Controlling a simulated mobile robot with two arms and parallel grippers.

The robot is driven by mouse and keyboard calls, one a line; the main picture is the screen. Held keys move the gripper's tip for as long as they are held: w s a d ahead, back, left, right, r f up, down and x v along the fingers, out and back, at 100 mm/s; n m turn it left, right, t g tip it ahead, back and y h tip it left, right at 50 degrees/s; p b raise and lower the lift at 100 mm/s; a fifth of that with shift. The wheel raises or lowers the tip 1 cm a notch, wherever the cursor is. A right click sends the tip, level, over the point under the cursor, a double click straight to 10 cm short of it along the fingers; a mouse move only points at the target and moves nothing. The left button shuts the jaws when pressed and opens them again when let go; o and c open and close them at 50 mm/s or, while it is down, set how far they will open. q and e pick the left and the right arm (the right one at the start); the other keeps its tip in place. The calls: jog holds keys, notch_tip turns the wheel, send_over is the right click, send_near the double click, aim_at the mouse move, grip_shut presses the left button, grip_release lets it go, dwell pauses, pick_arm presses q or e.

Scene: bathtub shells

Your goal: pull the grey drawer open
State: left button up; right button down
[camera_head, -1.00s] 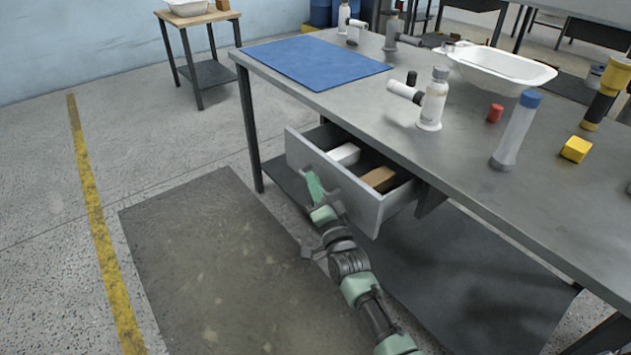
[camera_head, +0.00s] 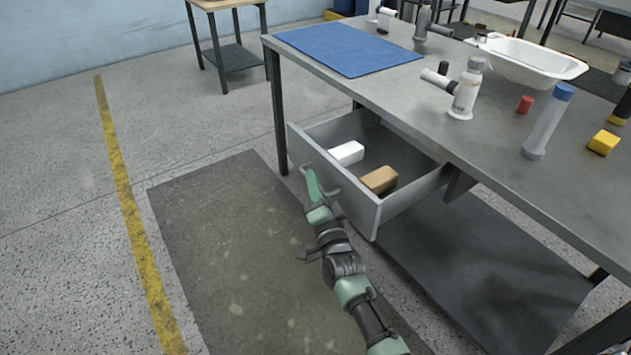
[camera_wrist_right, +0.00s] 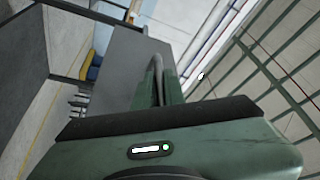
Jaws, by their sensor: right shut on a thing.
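The grey drawer (camera_head: 416,190) stands well out from under the workbench in the head view. Inside it lie a white block (camera_head: 346,153) and a brown block (camera_head: 380,179). My right gripper (camera_head: 313,178) is at the drawer's front panel, shut on the drawer's handle. In the right wrist view the curved grey handle (camera_wrist_right: 158,80) shows between the green fingers of that gripper (camera_wrist_right: 160,88). In the head view the gripper hides the handle. My left gripper is not in view.

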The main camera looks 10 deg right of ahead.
jog(key=shift+f, duration=0.1)
jog(key=c, duration=1.5)
grip_release()
jog(key=shift+s, duration=0.1)
jog(key=shift+s, duration=0.2)
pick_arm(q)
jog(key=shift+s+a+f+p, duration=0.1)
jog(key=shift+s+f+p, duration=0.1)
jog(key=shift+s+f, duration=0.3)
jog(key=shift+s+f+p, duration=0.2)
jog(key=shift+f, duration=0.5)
pick_arm(e)
jog(key=v, duration=0.7)
jog(key=shift+s, duration=0.15)
